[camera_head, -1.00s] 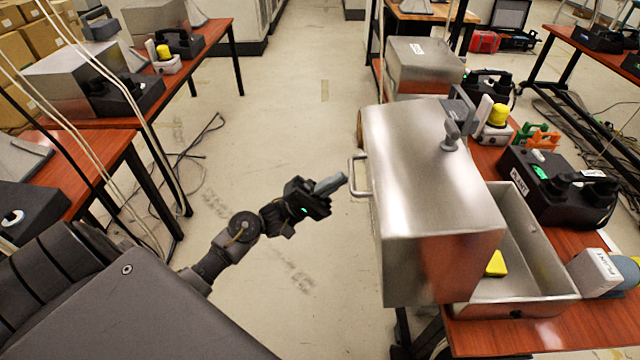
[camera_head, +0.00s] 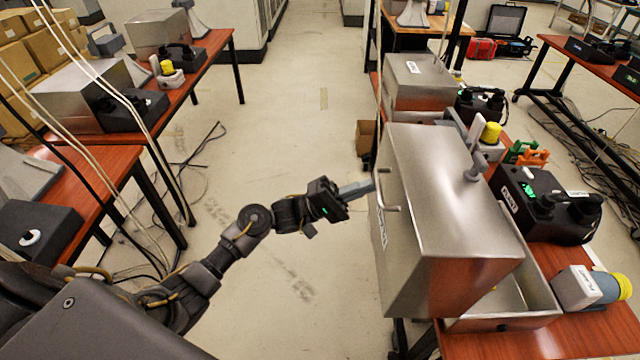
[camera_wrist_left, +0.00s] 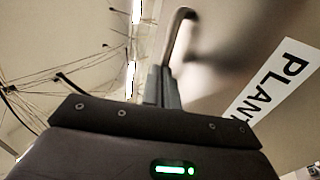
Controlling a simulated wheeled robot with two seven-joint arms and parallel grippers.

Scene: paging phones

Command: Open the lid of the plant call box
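The plant call box is a grey metal box on the right table. Its large lid (camera_head: 440,170) is raised off the open tray-like base (camera_head: 535,310), which shows to the right. The lid's left face carries a U-shaped handle (camera_head: 388,207) and a white PLANT label, also seen in the left wrist view (camera_wrist_left: 268,88). My left gripper (camera_head: 371,188) is at the handle, fingers together. In the left wrist view the fingertips (camera_wrist_left: 164,72) are right by the handle (camera_wrist_left: 178,40); I cannot tell whether they clamp it. My right gripper is out of view.
Behind the lid on the right table are a black phone marked PLANT (camera_head: 535,205), a grey and yellow beacon (camera_head: 590,287) and another metal box (camera_head: 420,85). The left tables hold similar boxes and phones. The floor aisle between is clear, with some cables at left.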

